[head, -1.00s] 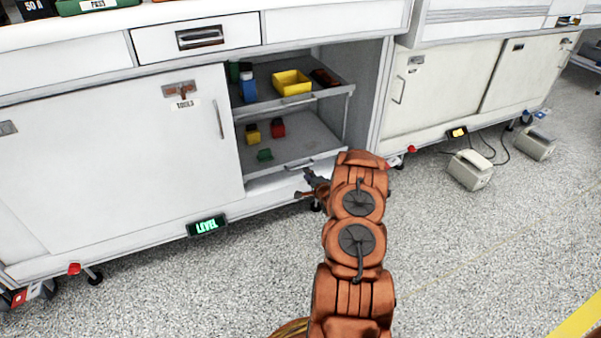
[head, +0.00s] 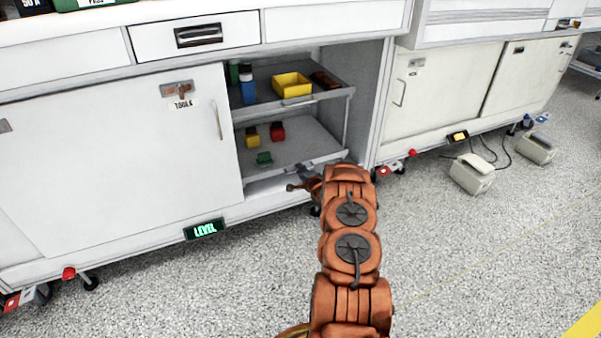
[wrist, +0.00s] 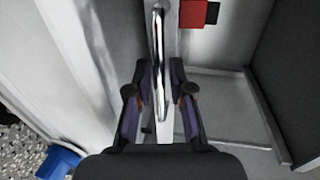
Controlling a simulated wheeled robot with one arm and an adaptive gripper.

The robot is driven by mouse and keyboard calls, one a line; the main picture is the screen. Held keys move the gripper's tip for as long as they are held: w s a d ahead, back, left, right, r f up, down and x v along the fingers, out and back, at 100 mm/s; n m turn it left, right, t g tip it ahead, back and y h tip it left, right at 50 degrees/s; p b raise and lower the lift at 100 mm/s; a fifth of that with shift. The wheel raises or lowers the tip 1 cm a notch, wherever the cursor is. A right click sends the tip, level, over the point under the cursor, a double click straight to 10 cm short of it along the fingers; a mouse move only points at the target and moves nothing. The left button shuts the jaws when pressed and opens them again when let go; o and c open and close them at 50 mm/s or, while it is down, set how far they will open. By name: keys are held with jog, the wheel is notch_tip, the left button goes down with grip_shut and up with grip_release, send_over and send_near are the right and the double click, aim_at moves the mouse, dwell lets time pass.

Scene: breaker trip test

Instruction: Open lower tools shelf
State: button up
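The lower tools shelf (head: 300,147) is a grey pull-out tray inside the open cabinet bay. It holds small yellow, red and green bins. Its metal handle (wrist: 158,65) runs along the front edge. My gripper (head: 303,186) is at the front of this shelf, near the handle's right end in the head view. In the wrist view, the gripper fingers (wrist: 160,88) are open, one on each side of the handle bar, with gaps visible. The arm's end partly hides the shelf's right front corner in the head view.
The upper shelf (head: 325,94), with a yellow bin and a blue item, sits above. A white sliding door (head: 120,150) labelled TOOLS covers the left bay. The cabinet's right side wall (head: 372,100) is close to the arm. Speckled floor in front is clear.

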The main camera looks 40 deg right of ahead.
jog(key=shift+c, duration=0.2)
grip_shut()
dwell(0.4)
